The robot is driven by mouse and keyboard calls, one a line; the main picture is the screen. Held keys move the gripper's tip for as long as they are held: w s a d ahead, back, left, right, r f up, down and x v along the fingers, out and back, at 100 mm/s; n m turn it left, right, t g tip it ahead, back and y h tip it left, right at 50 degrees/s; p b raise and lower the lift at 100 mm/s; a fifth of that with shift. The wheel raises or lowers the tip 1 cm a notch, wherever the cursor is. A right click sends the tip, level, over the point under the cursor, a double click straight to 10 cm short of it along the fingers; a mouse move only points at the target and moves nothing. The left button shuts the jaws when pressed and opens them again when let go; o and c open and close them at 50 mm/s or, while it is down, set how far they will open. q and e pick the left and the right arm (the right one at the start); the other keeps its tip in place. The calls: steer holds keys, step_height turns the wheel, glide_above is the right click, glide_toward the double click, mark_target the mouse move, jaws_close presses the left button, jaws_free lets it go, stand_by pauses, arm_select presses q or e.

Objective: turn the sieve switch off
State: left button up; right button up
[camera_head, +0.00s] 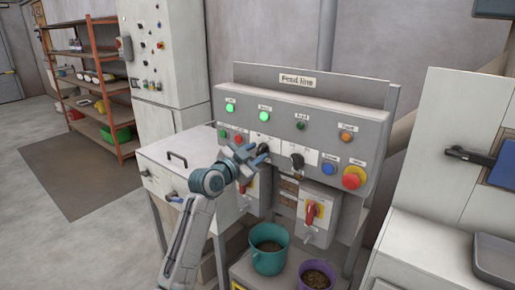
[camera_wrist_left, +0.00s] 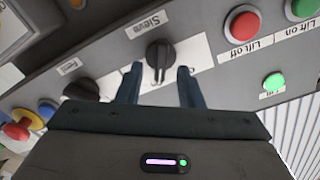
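The sieve switch (camera_wrist_left: 158,56) is a black rotary knob on a white plate. Its label reads "Sieve", upside down in the left wrist view. The grip bar of the knob stands about vertical there; its position marks are too small to read. My left gripper (camera_wrist_left: 159,84) is open, with one dark finger on each side of the knob's lower part and gaps between. In the head view my left gripper (camera_head: 260,155) is at the panel, partly covering the sieve switch. My right gripper is not in view.
The feed line panel (camera_head: 350,115) also carries a second black knob (camera_head: 297,160), green lamps (camera_head: 264,116), a red-and-yellow emergency button (camera_head: 354,177) and a red-handled switch (camera_head: 311,211). A teal bucket (camera_head: 268,262) and a purple bucket (camera_head: 306,284) stand below.

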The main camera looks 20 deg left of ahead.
arm_select(q)
steer(key=shift+w+d, duration=0.2)
steer(key=shift+w, duration=0.4)
jaws_close()
steer(key=shift+n, duration=0.4)
steer(key=n+p, duration=0.1)
steer(key=n, duration=0.2)
steer(key=shift+a+r+p, duration=0.1)
steer(key=shift+p, duration=0.25)
steer(key=n+p, duration=0.1)
steer(key=n, duration=0.1)
steer(key=shift+n, duration=0.3)
steer(key=n+p, duration=0.1)
steer(key=n, duration=0.1)
steer(key=n+p, duration=0.1)
steer(key=n, duration=0.2)
steer(key=shift+w+a+p, duration=0.1)
steer(key=shift+a+p, duration=0.1)
steer(key=shift+p, duration=0.2)
steer(key=shift+n, duration=0.4)
